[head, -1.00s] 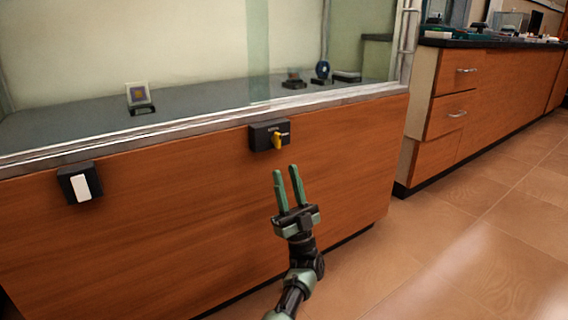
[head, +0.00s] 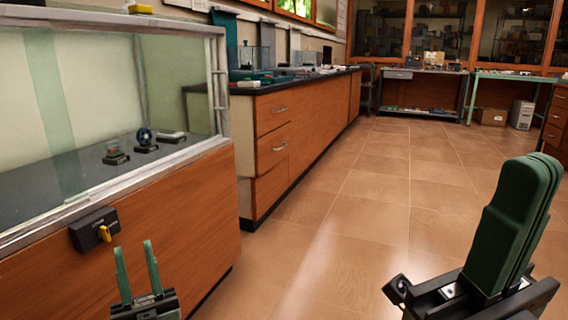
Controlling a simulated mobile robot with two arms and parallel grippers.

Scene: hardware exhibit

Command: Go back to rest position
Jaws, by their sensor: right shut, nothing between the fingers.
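My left gripper (head: 135,246) is at the lower left, pointing up, in front of the display case's wooden front. Its two green fingers stand apart with nothing between them. My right gripper (head: 536,168) is large and close at the lower right, pointing up. Its green fingers are pressed together and hold nothing. A black switch box with a yellow knob (head: 104,233) is on the case front, just above and left of the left gripper's fingertips. The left gripper appears apart from it.
The glass display case (head: 172,214) fills the left, with small exhibits inside. A wooden cabinet counter (head: 318,132) runs beyond it. Open tiled floor (head: 372,210) spreads between the grippers and toward the back. Workbenches (head: 425,72) and glass-door cabinets stand at the far wall.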

